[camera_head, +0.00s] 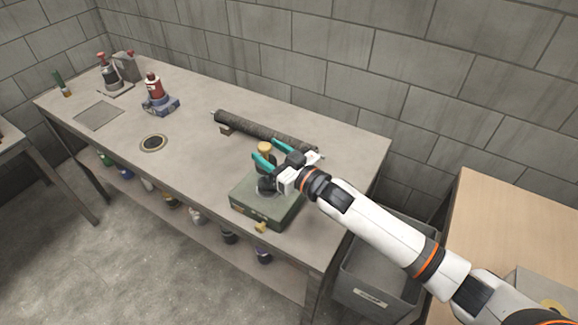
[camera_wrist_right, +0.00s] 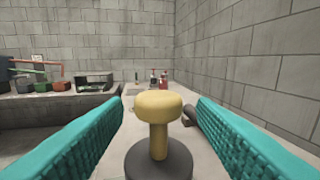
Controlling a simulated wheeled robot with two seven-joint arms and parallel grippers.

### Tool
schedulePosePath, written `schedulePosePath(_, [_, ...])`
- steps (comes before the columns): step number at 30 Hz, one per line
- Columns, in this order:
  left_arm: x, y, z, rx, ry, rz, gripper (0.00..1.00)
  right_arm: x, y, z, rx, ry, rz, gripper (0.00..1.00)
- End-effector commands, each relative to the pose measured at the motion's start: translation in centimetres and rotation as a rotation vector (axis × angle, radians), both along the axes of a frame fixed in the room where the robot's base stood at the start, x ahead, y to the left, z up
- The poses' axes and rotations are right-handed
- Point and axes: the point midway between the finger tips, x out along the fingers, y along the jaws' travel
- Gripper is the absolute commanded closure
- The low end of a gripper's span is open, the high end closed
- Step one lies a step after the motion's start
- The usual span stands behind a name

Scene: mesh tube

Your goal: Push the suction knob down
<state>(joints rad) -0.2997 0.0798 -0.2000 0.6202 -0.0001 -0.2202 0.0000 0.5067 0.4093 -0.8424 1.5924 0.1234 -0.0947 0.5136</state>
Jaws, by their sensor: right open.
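The suction knob (camera_head: 264,148) is a yellow mushroom-shaped knob on a stem above a dark round base, on top of a green box (camera_head: 250,205). In the right wrist view the knob (camera_wrist_right: 159,104) stands upright on its dark disc (camera_wrist_right: 158,160), centred between two teal fingers. My right gripper (camera_head: 273,154) is open, with one finger on each side of the knob at about its height. A gap shows between each finger and the knob in the wrist view. The gripper body hides part of the box top. My left gripper is not in view.
A dark mesh tube (camera_head: 255,130) lies behind the box on the grey table (camera_head: 190,140). A grey bin (camera_head: 375,285) stands below right. The table's middle is clear.

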Motion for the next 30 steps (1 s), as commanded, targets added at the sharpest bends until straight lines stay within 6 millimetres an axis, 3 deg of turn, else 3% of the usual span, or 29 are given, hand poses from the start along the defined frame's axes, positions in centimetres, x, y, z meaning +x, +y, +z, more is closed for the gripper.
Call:
schedulePosePath(6, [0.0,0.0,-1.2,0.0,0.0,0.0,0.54,-3.6,-3.2,-0.4,-0.003,0.003,0.0,0.48])
schedulePosePath(12, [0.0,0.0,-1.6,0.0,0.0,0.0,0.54,-5.5,-4.9,-0.3,-0.002,0.002,0.0,0.48])
schedulePosePath(30, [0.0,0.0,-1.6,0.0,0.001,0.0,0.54,-6.0,-5.3,-0.1,-0.001,0.003,0.0,0.48])
